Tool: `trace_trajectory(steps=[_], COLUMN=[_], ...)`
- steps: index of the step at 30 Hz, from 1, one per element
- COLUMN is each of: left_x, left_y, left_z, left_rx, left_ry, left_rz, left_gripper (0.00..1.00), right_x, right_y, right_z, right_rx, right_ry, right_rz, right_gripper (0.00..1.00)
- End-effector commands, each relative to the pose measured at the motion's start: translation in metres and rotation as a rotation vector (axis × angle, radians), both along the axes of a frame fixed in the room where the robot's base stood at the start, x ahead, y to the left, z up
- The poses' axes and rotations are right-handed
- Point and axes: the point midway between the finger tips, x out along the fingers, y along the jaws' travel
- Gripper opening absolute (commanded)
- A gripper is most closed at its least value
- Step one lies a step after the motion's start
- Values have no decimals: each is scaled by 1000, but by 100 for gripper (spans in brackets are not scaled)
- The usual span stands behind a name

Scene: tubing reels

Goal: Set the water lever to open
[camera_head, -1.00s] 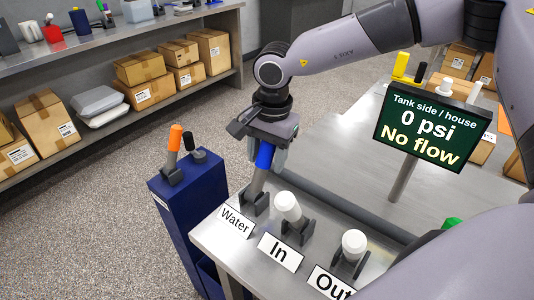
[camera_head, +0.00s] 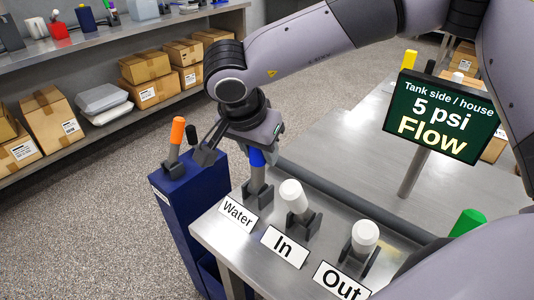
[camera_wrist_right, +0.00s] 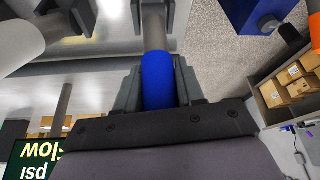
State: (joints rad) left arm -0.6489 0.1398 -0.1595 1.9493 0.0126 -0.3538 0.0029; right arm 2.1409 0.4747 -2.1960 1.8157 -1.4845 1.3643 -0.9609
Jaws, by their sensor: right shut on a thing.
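The water lever (camera_head: 257,176) has a grey shaft and a blue grip, and stands in its bracket behind the "Water" label (camera_head: 238,214). It now stands close to upright. My right gripper (camera_head: 258,150) is at the top of the lever, shut on its blue grip. In the right wrist view, the blue grip (camera_wrist_right: 158,82) sits between both fingers. The sign (camera_head: 438,118) reads "Tank side / house 5 psi Flow". My left gripper does not show.
White-topped levers "In" (camera_head: 294,196) and "Out" (camera_head: 364,237) stand to the right on the metal bench. A blue cabinet (camera_head: 190,205) with an orange-topped lever (camera_head: 177,131) and a black-topped one is at the left.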

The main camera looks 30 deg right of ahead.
Motion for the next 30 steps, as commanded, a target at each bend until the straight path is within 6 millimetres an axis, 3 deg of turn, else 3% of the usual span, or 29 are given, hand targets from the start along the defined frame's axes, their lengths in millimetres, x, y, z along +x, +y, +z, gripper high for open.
trace_trajectory(steps=[3, 12, 30], left_x=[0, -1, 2], left_y=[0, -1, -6], left_z=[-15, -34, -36], left_rx=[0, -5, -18], left_ry=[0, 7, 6], left_rz=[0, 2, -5], left_gripper=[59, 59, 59], right_x=[-4, -11, -17], right_y=[11, 30, 41], right_z=[-4, -4, -6], right_rx=[-102, -307, -448], right_ry=[-44, -129, -186], right_rz=[6, 5, 1], right_gripper=[0, 0, 0])
